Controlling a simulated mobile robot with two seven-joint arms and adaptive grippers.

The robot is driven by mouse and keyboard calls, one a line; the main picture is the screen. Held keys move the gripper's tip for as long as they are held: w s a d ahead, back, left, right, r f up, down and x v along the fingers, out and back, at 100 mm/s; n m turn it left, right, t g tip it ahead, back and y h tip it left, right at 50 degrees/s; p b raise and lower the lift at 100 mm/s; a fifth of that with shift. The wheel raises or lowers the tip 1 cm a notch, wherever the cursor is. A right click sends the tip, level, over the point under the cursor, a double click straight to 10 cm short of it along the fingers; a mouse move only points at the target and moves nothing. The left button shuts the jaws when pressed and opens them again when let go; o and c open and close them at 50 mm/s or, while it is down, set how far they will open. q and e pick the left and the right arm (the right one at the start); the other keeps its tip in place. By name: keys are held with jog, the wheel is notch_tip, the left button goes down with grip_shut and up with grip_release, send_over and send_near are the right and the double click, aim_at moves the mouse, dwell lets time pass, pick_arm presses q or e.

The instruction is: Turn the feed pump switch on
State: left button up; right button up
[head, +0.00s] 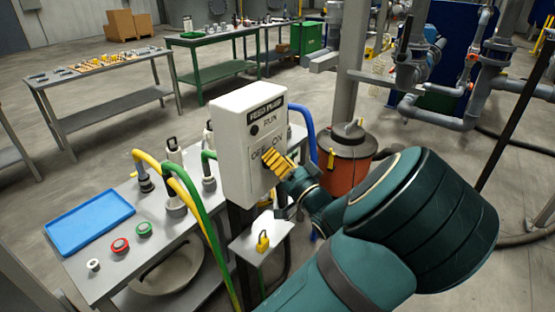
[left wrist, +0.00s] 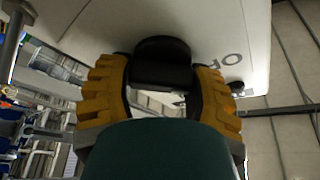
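The white feed pump box (head: 240,150) stands upright in the middle of the head view, labelled FEED PUMP and RUN, with OFF and ON lower on its face. A black round lamp sits beside RUN. My left gripper (head: 272,160) has its yellow fingers at the switch, below the OFF and ON labels, and mostly covers it. In the left wrist view, the black switch knob (left wrist: 161,62) sits between the two yellow fingers, which appear closed against its sides. Which way the knob points I cannot tell. My right gripper is not in view.
A grey bench with a blue tray (head: 90,221), red button (head: 120,245) and green button (head: 144,229) stands left. Yellow and green hoses run beside the box. A small shelf with a yellow padlock (head: 263,241) is below it. An orange drum (head: 345,160) stands behind right.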

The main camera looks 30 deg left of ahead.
pick_arm(q)
jog(key=shift+r+m+h+p, duration=0.15)
jog(key=shift+m+h+p, duration=0.25)
jog(key=shift+m+p, duration=0.8)
jog(key=m+h+p, duration=0.1)
jog(key=m+p, duration=0.1)
jog(key=m, duration=0.1)
jog(key=m+h+p, duration=0.1)
jog(key=m+p, duration=0.1)
jog(key=p, duration=0.1)
jog(key=shift+m+t, duration=0.4)
jog(key=m+p, duration=0.1)
jog(key=m+g+h+p, duration=0.1)
jog(key=m+p, duration=0.1)
jog(key=m+h+p, duration=0.1)
jog(key=m+p, duration=0.1)
jog(key=shift+f+g, duration=0.3)
jog(key=shift+f+m+g+h+p, duration=0.15)
jog(key=shift+m+g+h+p, duration=0.2)
jog(key=shift+m+p, duration=0.65)
jog(key=shift+f+m+g+h+p, duration=0.1)
jog(key=shift+m+g+h+p, duration=0.2)
jog(key=shift+m+p, duration=0.65)
jog(key=o, duration=1.2)
